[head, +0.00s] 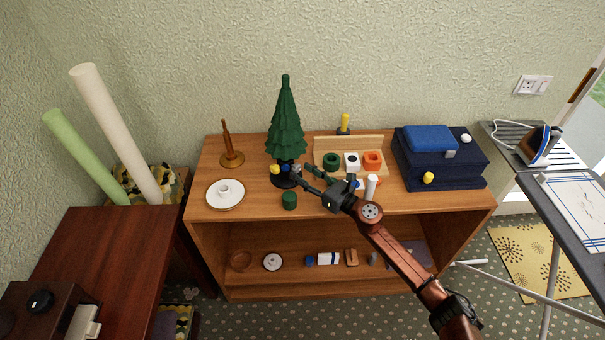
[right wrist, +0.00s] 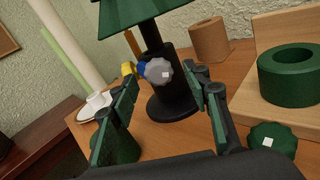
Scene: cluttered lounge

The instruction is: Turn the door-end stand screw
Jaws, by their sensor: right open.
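A dark green tree (head: 286,125) stands upright in a black stand (right wrist: 175,95) on the wooden cabinet top. In the right wrist view the stand carries a grey lobed screw knob (right wrist: 158,71) with a white square on its face, a blue knob (right wrist: 141,68) and a yellow knob (right wrist: 128,68). My right gripper (right wrist: 160,88) is open and empty, its two fingers spread left and right in front of the grey knob. I cannot tell whether either finger touches it. In the head view the right gripper (head: 300,174) reaches the stand from the right and hides part of it. My left gripper is out of view.
A green cylinder (head: 289,200) stands close in front of the stand. A white plate (head: 225,194) and a brown wooden holder (head: 231,150) are left. A wooden rack (head: 350,145) with coloured rings and a dark blue box (head: 438,160) are right. A green knob (right wrist: 272,140) lies near my right finger.

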